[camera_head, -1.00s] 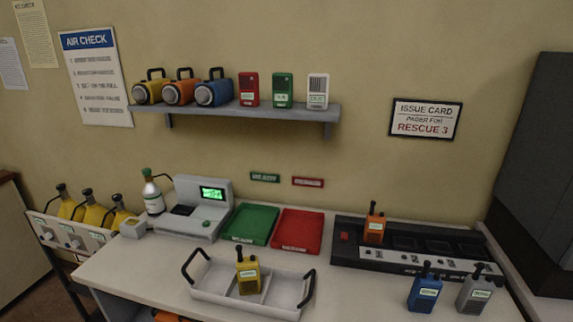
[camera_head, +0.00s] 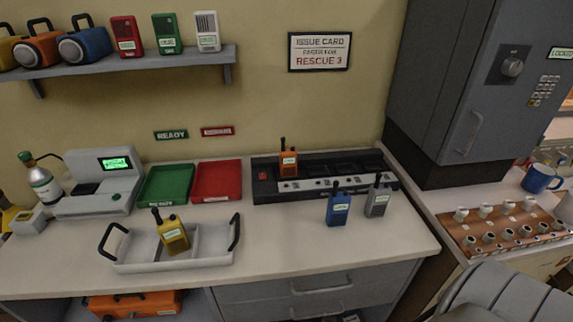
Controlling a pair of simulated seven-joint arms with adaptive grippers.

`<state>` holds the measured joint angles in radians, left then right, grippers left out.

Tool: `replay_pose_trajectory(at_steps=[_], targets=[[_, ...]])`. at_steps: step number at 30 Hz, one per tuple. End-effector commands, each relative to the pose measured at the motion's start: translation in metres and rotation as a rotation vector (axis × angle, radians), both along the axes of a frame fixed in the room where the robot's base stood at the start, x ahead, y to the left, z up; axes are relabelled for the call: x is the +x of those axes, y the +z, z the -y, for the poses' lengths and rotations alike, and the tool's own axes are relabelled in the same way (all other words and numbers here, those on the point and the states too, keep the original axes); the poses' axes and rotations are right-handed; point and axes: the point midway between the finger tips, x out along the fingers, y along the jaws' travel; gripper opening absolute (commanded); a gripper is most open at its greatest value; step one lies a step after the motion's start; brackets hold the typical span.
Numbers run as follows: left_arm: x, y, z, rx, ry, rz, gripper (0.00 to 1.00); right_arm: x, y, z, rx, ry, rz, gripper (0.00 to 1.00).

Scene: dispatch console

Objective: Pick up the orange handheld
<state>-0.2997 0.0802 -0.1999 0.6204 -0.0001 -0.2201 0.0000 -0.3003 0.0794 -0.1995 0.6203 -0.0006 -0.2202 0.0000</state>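The orange handheld (camera_head: 289,162) stands upright at the left end of the black charger rack (camera_head: 378,161) at the back of the counter. It has a dark antenna and a pale label. The rack's other slots look empty. A blue handheld (camera_head: 338,210) and a grey handheld (camera_head: 378,202) stand on the counter in front of the rack. A yellow handheld (camera_head: 173,235) stands in the white two-handled tray (camera_head: 210,255). Neither of my grippers shows. A grey rounded part at the lower right corner may be my own arm.
A green tray (camera_head: 166,184) and a red tray (camera_head: 217,181) lie left of the rack. A tester with a lit screen (camera_head: 98,182) is further left. A grey cabinet (camera_head: 450,90) stands at right, near a rack of small fittings (camera_head: 470,232) and a blue mug (camera_head: 540,179). The front counter centre is clear.

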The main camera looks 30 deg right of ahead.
Motion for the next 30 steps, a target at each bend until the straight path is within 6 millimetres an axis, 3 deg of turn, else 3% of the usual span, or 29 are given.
replay_pose_trajectory(at_steps=[13,15,30], targets=[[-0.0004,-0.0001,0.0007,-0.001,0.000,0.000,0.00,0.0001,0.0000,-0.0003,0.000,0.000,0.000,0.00],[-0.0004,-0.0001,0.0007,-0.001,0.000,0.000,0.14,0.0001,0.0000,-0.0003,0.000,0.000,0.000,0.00],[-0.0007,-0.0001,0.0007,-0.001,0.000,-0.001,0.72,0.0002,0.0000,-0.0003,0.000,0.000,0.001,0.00]])
